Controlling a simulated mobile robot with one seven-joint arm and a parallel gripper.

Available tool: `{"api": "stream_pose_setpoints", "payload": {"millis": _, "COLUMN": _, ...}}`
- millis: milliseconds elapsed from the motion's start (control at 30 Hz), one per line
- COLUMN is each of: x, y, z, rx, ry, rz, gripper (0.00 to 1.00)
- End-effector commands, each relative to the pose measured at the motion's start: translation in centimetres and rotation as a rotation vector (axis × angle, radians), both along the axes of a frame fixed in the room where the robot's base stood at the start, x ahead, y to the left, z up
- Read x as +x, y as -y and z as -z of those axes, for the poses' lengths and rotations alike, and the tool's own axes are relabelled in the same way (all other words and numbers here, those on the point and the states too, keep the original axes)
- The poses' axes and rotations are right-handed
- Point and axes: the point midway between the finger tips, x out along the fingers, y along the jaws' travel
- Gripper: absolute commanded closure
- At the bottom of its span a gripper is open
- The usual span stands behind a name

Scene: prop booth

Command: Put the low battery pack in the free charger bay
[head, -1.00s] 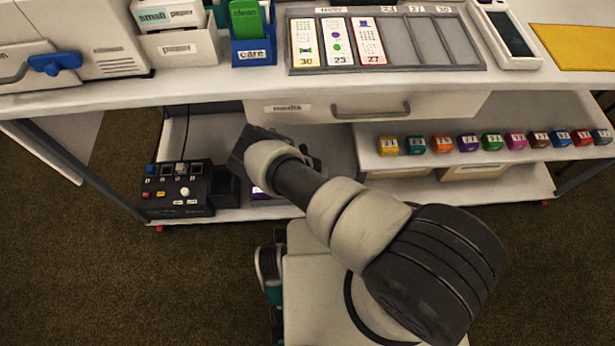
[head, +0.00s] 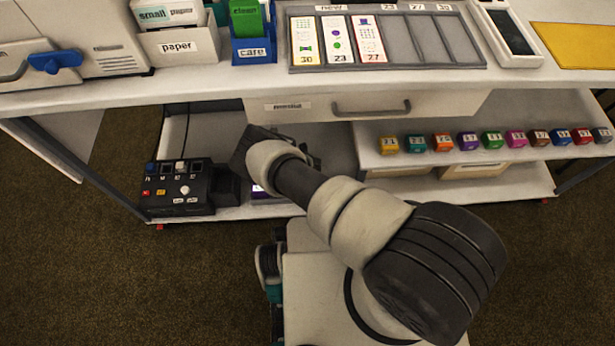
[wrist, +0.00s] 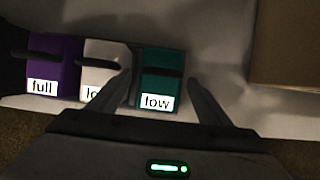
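In the wrist view, a teal battery pack (wrist: 161,64) labelled "low" lies between the two fingers of my gripper (wrist: 160,78). The fingers are open, one on each side of it, and a gap shows on the right. A white pack (wrist: 101,54) is on its left, its label partly hidden by the left finger. A purple pack (wrist: 54,66) labelled "full" is further left. In the head view, the black charger (head: 178,200) stands on the lower shelf, left of my gripper. It has small bays along its back; some look dark, others hold blue or white pieces.
A drawer (head: 330,106) and the table top are above the lower shelf (head: 225,212). Small coloured numbered blocks (head: 467,141) line the raised shelf at right. A brown box side (wrist: 288,45) is right of my gripper in the wrist view.

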Motion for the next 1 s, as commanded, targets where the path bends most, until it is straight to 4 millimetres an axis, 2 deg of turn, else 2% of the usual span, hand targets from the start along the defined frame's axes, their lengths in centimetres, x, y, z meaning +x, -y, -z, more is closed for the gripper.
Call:
{"api": "stream_pose_setpoints", "payload": {"millis": 133, "x": -0.2, "y": 0.0, "z": -0.1, "rx": -0.001, "ry": -0.002, "rz": 0.0, "gripper": 0.29}}
{"api": "stream_pose_setpoints", "payload": {"millis": 267, "x": -0.6, "y": 0.0, "z": -1.5, "rx": -0.002, "ry": -0.002, "rz": 0.0, "gripper": 0.29}}
{"api": "stream_pose_setpoints", "payload": {"millis": 700, "x": -4.4, "y": 0.0, "z": -11.2, "rx": -0.001, "ry": -0.001, "rz": -0.001, "gripper": 0.29}}
{"api": "stream_pose_setpoints", "payload": {"millis": 900, "x": -5.9, "y": -0.1, "z": -14.5, "rx": 0.0, "ry": 0.0, "rz": 0.0, "gripper": 0.29}}
{"api": "stream_pose_setpoints", "payload": {"millis": 1000, "x": -6.3, "y": 0.0, "z": -15.5, "rx": -0.001, "ry": 0.0, "rz": 0.001, "gripper": 0.29}}
